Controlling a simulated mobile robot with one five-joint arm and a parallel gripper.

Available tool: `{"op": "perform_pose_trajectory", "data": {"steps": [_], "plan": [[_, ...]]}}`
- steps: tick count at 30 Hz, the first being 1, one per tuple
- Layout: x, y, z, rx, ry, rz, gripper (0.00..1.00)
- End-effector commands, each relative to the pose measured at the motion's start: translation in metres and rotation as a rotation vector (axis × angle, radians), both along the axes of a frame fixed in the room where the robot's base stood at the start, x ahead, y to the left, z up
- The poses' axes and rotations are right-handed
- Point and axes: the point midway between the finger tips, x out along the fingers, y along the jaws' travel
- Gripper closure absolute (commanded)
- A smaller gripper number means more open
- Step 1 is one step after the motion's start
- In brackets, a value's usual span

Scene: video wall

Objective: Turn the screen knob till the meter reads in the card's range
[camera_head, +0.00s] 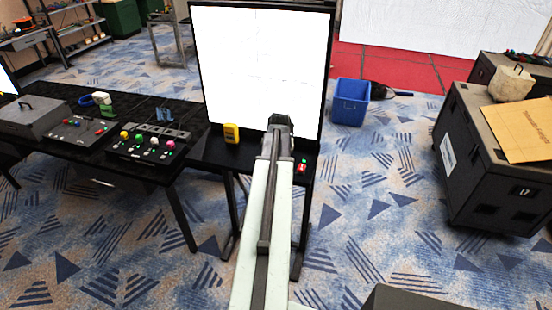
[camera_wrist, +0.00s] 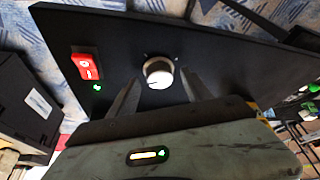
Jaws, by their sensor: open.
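In the wrist view a round knob (camera_wrist: 158,73) with a pale face and a dark pointer line sits on a black panel (camera_wrist: 225,50). My gripper (camera_wrist: 160,78) is open, with one finger on each side of the knob; I cannot tell whether they touch it. In the head view my gripper (camera_head: 280,122) is in front of the large white screen's (camera_head: 255,60) lower edge and hides the knob. A yellow handheld device (camera_head: 231,133), perhaps the meter, stands left of my arm; its reading is too small to tell. I cannot make out the card.
A red switch (camera_wrist: 86,67) and a green light (camera_wrist: 97,87) are left of the knob in the wrist view. A black table (camera_head: 90,110) with control boxes stands left. A blue bin (camera_head: 350,102) and black cases (camera_head: 490,160) are right. Carpet between is clear.

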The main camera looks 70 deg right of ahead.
Motion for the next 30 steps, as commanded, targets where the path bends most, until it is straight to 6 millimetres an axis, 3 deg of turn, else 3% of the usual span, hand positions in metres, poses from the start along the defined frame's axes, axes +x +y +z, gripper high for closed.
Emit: {"op": "perform_pose_trajectory", "data": {"steps": [12,30], "plan": [[-0.011,0.024,0.068,0.000,0.000,0.001,0.42],[-0.008,0.027,0.068,0.000,0.000,0.008,0.42]]}}
